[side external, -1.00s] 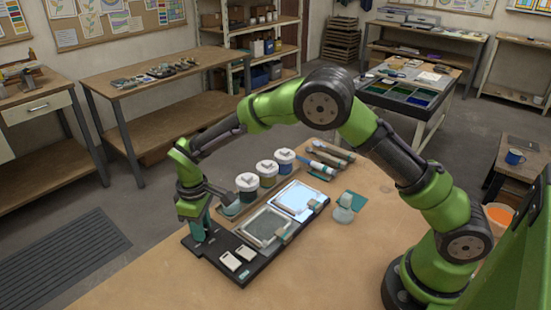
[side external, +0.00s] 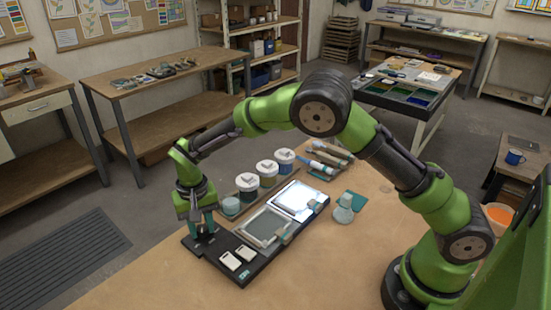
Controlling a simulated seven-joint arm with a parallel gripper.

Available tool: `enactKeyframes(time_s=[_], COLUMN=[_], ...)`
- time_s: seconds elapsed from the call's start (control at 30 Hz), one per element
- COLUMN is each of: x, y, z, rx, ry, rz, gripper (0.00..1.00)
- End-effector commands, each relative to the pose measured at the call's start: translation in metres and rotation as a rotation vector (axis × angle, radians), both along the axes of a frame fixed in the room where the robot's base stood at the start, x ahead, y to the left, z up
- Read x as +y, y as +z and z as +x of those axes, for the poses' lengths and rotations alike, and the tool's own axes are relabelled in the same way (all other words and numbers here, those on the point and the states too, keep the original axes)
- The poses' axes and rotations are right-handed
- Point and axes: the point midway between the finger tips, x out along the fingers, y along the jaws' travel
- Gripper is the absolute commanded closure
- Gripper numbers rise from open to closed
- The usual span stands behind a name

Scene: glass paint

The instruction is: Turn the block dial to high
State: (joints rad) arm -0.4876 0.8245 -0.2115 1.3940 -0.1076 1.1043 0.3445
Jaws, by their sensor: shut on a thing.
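My gripper (side external: 203,227) points down at the far left corner of a long black block (side external: 226,261). It is shut on the block dial (side external: 207,238), a small dark knob mostly hidden by the fingers. I cannot read a dial mark from here. On the block are a bright, glowing white panel (side external: 298,200), a grey framed glass pane (side external: 263,227) and two small white squares (side external: 230,260) at the near end.
Several lidded paint jars (side external: 267,174) stand in a row behind the block. Tools (side external: 328,157) lie beyond them, and a teal and white object (side external: 344,208) stands to the right. The front of the wooden table (side external: 330,265) is clear.

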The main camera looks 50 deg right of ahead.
Motion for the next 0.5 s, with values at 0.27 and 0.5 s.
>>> enactKeyframes(time_s=[0.27,0.5], x=[0.0001,0.0002], y=[0.0021,0.0021], z=[-0.0003,-0.0002], rx=[0.001,0.001], ry=[-0.2,-0.299], rz=[0.002,0.002], gripper=[0.99,0.99])
